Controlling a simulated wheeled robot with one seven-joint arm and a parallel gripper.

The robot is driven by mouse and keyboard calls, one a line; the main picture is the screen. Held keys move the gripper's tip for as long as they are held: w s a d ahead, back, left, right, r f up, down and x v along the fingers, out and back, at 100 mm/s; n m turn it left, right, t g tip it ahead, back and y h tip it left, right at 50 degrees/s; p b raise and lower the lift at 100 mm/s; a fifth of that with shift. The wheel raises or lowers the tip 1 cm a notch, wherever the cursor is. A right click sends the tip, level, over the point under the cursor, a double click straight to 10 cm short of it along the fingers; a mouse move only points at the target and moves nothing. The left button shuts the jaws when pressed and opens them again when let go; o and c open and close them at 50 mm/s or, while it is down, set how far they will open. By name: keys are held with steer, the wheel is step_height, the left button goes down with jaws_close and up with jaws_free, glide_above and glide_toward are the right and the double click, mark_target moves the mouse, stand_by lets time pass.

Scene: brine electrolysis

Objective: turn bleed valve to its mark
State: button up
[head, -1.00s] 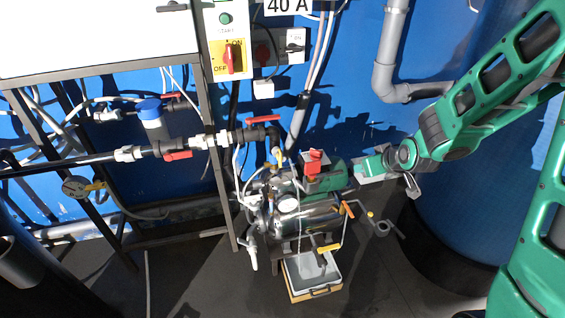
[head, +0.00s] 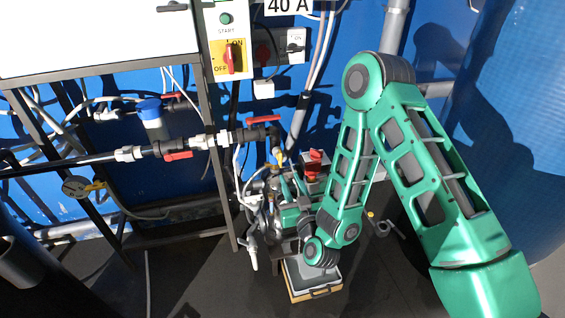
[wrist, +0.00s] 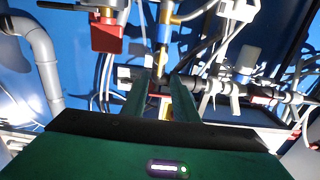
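My gripper (wrist: 160,88) is open in the wrist view, with a gap between its two green fingers. A vertical brass fitting (wrist: 164,32) shows just beyond the fingertips, with dark pipework behind the gap. In the head view, the brass fitting (head: 279,157) hangs under the black pipe elbow, and my gripper (head: 287,185) is just below it, over the pump unit. I cannot tell whether the fingers touch anything. I cannot tell for sure which fitting is the bleed valve, and no mark is readable. My arm hides the steel vessel and its yellow-handled taps.
A red knob (head: 315,160) stands right of my gripper and shows as a red block (wrist: 108,36) in the wrist view. A red-handled valve (head: 256,120) sits above. A grey tray (head: 310,277) lies below my arm. A frame post (head: 221,165) stands to the left.

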mark_target(281, 159)
steer(key=x, duration=1)
steer(key=shift+w+a, duration=0.15)
steer(key=shift+w, duration=0.15)
jaws_close()
